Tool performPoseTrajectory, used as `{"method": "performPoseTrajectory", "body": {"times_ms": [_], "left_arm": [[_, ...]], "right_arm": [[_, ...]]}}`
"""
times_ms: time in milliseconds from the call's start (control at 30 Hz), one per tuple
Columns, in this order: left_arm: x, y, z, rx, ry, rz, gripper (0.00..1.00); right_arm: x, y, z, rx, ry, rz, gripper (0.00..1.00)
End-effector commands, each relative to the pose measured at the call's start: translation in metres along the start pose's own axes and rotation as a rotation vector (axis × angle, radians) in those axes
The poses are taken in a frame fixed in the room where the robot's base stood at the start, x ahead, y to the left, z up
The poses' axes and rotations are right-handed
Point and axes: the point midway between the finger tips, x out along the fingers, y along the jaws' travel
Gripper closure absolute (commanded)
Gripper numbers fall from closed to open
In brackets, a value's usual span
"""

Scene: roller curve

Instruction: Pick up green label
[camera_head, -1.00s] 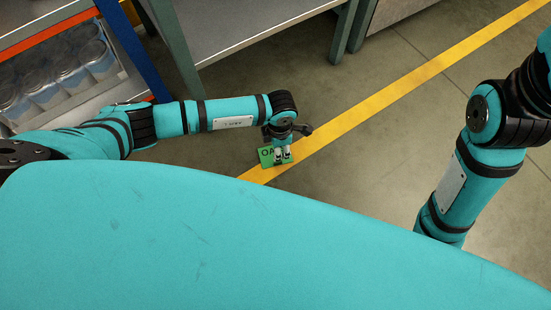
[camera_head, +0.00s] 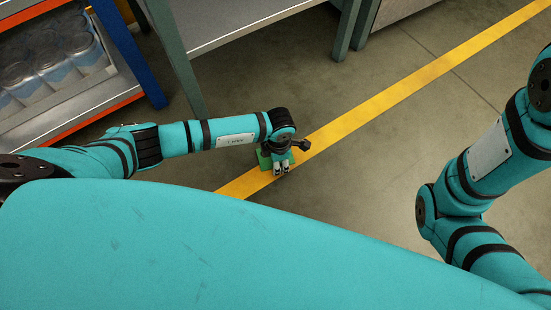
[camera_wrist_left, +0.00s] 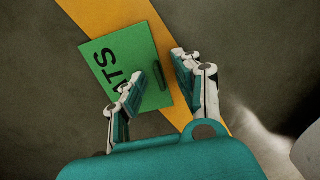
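The green label (camera_head: 264,158), a flat rectangular card, is seen below my left gripper (camera_head: 280,168), near the yellow floor line. In the left wrist view the label (camera_wrist_left: 138,50) shows large black letters, of which "TS" is clear. A small dark strip on it lies between the fingers. My left gripper (camera_wrist_left: 157,74) is open there. Its left finger overlaps the label, and its right finger is just beyond the label's right edge. I cannot tell whether the fingers touch it. My right gripper is out of view; only my right arm shows in the head view.
A yellow line (camera_head: 400,92) runs diagonally across the grey floor. A grey table (camera_head: 235,22) on legs stands at the back. A rack (camera_head: 60,95) with clear containers stands at the upper left. The floor right of the line is clear.

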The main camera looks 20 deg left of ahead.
Motion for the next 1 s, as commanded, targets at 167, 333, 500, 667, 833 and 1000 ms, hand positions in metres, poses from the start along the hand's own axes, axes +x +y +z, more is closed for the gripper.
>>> {"method": "performPoseTrajectory", "body": {"times_ms": [167, 333, 500, 667, 833, 1000], "left_arm": [[-0.001, 0.0, 0.0, 0.0, -0.001, 0.0, 0.67], [-0.001, 0.0, 0.0, 0.0, -0.001, 0.0, 0.88], [-0.001, 0.0, 0.0, 0.0, -0.001, 0.0, 1.0], [-0.001, 0.0, 0.0, 0.0, -0.001, 0.0, 1.0], [-0.004, 0.0, 0.0, 0.0, -0.001, 0.0, 1.0], [-0.016, 0.0, 0.0, 0.0, -0.001, 0.0, 1.0]], "right_arm": [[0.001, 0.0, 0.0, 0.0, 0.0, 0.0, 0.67], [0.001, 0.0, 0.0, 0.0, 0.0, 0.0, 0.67], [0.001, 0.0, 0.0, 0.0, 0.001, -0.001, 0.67], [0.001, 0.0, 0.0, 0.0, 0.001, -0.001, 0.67], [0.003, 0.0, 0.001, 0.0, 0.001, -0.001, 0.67], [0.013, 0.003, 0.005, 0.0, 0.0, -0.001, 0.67]]}}
